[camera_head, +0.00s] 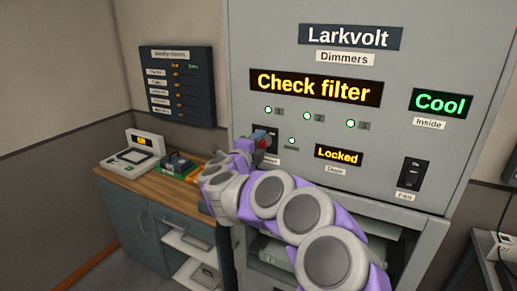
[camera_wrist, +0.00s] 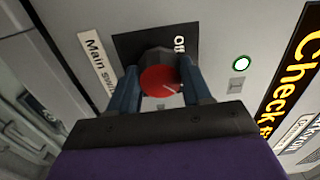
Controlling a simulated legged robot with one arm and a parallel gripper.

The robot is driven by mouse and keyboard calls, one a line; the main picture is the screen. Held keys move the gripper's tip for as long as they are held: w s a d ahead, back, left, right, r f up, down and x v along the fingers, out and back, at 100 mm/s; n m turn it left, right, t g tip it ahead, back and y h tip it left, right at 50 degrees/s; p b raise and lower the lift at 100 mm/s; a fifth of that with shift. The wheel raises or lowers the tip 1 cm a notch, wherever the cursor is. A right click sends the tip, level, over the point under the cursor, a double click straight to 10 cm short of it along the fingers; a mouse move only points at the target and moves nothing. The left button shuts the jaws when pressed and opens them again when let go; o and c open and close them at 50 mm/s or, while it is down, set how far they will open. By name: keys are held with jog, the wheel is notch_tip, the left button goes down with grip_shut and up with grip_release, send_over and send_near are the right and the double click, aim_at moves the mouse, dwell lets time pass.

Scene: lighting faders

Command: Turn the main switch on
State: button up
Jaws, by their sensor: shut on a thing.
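The main switch is a red round knob (camera_wrist: 160,82) with a white pointer line, set on a black plate (camera_wrist: 128,44). A "Main switch" label (camera_wrist: 97,62) is beside the plate, and "Off" is printed on the plate. In the wrist view my gripper (camera_wrist: 160,76) has its two blue fingers on either side of the knob, shut on it. In the head view my gripper (camera_head: 262,139) is at the black plate on the grey Dimmers cabinet (camera_head: 245,60), and my purple and grey arm hides part of the cabinet front below it.
The cabinet shows a yellow "Check filter" sign (camera_head: 316,87), a "Locked" door sign (camera_head: 338,156), a green "Cool" sign (camera_head: 440,103), several green lamps and a fan switch (camera_head: 412,173). A wooden-topped counter (camera_head: 150,184) with devices stands left, below a dark wall board (camera_head: 202,84).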

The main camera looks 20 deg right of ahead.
jog(key=shift+f+m, duration=0.3)
jog(key=o, duration=1.1)
jog(key=shift+r, duration=0.15)
jog(key=shift+c, duration=0.2)
jog(key=p+v, duration=0.3)
jog(key=v, duration=1.4)
jog(key=shift+a, duration=0.2)
jog(key=shift+s, duration=0.15)
